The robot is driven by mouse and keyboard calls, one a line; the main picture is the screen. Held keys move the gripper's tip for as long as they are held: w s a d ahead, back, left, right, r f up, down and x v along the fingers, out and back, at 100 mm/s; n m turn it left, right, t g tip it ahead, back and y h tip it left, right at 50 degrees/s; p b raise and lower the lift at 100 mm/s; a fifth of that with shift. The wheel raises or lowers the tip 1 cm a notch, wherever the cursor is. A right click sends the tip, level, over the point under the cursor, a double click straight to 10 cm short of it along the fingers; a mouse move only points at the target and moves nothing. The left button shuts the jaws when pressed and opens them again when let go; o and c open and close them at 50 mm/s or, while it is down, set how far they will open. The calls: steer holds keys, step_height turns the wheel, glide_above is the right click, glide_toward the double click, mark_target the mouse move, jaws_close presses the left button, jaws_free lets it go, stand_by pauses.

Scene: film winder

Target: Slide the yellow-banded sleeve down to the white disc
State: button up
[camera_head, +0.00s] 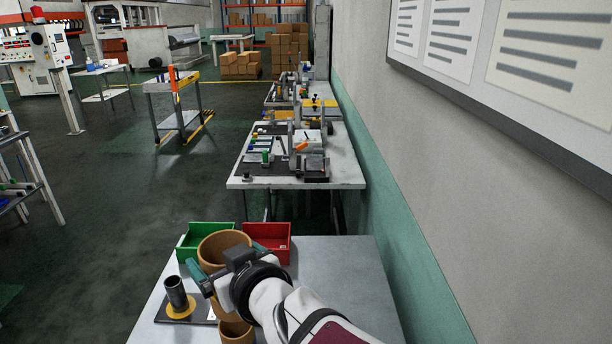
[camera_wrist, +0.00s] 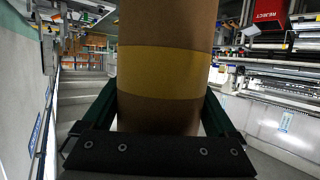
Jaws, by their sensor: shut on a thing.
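My gripper (camera_head: 230,263) is shut on a brown cardboard sleeve (camera_head: 222,243), with one green finger on each side of it. In the wrist view the sleeve (camera_wrist: 165,25) stands between the fingers, and its wide yellow band (camera_wrist: 165,70) lies just above them. In the head view the gripper hides the band, and the sleeve's open top faces up. A dark upright post (camera_head: 176,291) with a yellow-orange ring (camera_head: 181,309) around its foot stands left of the sleeve, apart from it. I cannot make out a white disc.
A second brown tube (camera_head: 237,333) stands at the front of the grey table (camera_head: 345,270), partly hidden by my arm. A green bin (camera_head: 192,240) and a red bin (camera_head: 280,252) stand behind the sleeve. The table's right side is clear, beside the wall.

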steer(key=s+a+f+n+g+y, duration=0.2)
steer(key=s+a+f+n+g, duration=0.1)
steer(key=s+a, duration=0.3)
steer(key=s+a+f+n+g+y, duration=0.2)
steer(key=s+a, duration=0.4)
steer(key=a, duration=0.4)
steer(key=s+a+f+n+g+y, duration=0.1)
steer(key=s+a+f+n+g, duration=0.3)
steer(key=s+a, duration=0.3)
steer(key=shift+a+n+g+y, duration=0.4)
steer(key=shift+a+g, duration=0.3)
steer(key=shift+a, duration=0.35)
steer(key=shift+d+f, duration=0.1)
steer(key=shift+f, duration=1.7)
steer(key=shift+f, duration=2.65)
steer(key=o, duration=1)
